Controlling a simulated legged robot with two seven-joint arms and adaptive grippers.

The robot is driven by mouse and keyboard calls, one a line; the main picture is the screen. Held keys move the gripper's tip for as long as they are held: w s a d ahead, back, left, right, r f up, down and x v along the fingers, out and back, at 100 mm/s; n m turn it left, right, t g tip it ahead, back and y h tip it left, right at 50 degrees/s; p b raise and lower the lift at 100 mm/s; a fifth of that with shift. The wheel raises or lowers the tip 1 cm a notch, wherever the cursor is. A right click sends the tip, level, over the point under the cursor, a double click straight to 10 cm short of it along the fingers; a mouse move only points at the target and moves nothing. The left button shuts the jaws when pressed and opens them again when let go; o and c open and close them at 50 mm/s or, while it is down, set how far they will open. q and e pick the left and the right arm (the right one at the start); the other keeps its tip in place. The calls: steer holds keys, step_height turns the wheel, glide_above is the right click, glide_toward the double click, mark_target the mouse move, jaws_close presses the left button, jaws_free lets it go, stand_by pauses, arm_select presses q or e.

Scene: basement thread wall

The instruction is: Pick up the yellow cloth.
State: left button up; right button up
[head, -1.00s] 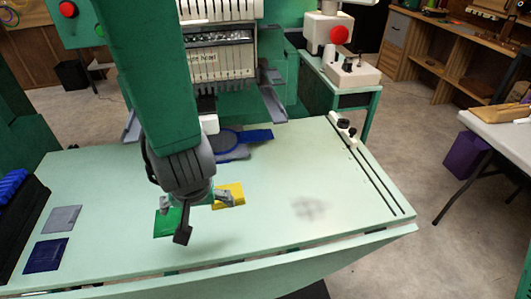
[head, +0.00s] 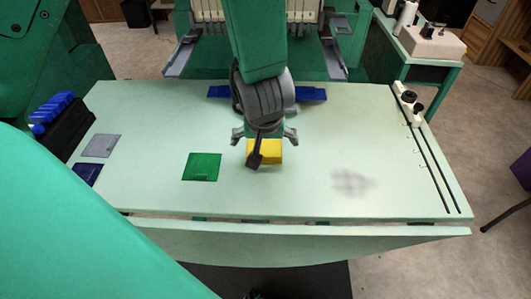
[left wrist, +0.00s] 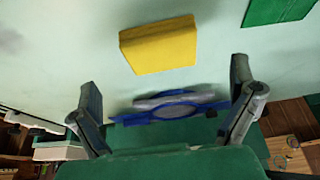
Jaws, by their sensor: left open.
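The yellow cloth (head: 267,149) is a small thick folded piece lying on the pale green table (head: 330,130). It also shows in the left wrist view (left wrist: 158,45), whole and uncovered. My left gripper (head: 263,138) is open and empty above it, its fingers spread to either side and one dark finger covering part of the cloth in the head view. In the left wrist view the open fingers (left wrist: 165,80) frame the cloth's left and right, with the cloth apart from them. My right gripper is not in view.
A green cloth (head: 202,167) lies left of the yellow one. A grey cloth (head: 101,146), a dark blue cloth (head: 87,174) and a black rack with blue pieces (head: 58,110) are farther left. A blue hoop (left wrist: 175,112) lies behind. The table's right half is mostly clear.

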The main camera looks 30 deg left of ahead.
mark_target(265, 147)
arm_select(q)
steer(key=b+x, duration=0.2)
steer(key=x, duration=0.2)
steer(key=shift+w+f, duration=0.1)
steer(key=shift+f, duration=0.1)
steer(key=shift+w+a+f, duration=0.15)
steer(key=shift+a+f, duration=0.05)
steer(key=shift+f, duration=0.05)
steer(key=shift+a, duration=0.1)
steer(key=shift+r, duration=0.1)
steer(key=c, duration=1.1)
steer(key=shift+d, duration=0.2)
